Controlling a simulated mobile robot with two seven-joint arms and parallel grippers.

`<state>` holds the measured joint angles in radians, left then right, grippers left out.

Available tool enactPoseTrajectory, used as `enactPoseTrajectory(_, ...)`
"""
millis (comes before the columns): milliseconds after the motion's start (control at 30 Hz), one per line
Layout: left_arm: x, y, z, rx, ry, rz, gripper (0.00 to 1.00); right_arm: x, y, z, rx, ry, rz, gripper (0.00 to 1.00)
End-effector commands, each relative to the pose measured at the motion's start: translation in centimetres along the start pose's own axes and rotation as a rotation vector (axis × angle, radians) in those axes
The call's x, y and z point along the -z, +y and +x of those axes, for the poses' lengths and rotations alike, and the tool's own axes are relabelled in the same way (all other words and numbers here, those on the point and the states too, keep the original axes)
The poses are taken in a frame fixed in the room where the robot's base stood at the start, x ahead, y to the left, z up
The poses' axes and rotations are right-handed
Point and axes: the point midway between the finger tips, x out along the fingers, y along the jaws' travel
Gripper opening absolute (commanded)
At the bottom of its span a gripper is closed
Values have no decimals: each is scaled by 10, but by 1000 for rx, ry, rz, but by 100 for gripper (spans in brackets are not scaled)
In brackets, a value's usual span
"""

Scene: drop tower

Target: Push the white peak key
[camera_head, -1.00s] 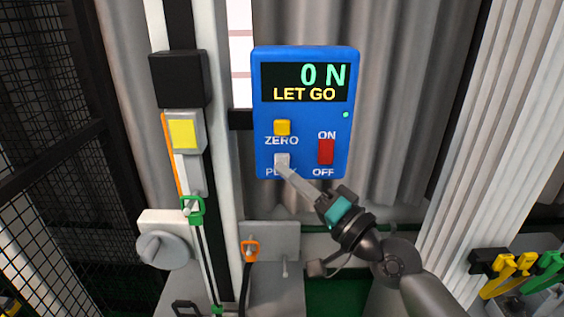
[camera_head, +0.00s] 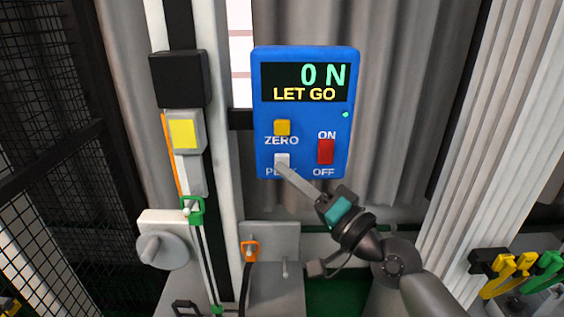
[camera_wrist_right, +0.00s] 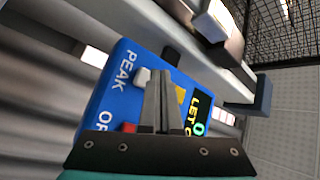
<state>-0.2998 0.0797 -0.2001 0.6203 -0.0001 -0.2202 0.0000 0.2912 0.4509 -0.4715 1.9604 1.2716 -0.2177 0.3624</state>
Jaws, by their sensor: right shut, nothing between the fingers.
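The white peak key (camera_head: 282,159) sits at the lower left of the blue readout box (camera_head: 304,112), above the partly covered word PEAK. The display reads 0 N and LET GO. My right gripper (camera_head: 281,167) is shut and empty, its tips at the lower edge of the key in the head view. In the right wrist view the shut fingers (camera_wrist_right: 160,72) point at the box, and the white key (camera_wrist_right: 142,77) shows just left of the tips. I cannot tell whether the tips touch the key. My left gripper is out of view.
The yellow zero key (camera_head: 282,127) is above the peak key, and the red on/off switch (camera_head: 326,151) is to its right. A grey knob (camera_head: 163,250), a green carabiner (camera_head: 193,210) and an orange clip (camera_head: 250,251) are lower left. Yellow and green clips (camera_head: 508,276) hang at right.

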Motion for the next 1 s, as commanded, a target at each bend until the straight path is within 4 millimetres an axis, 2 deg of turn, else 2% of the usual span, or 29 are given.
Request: enactPoseTrajectory(1000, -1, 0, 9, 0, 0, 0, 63, 6, 7, 9, 0, 0, 0, 0)
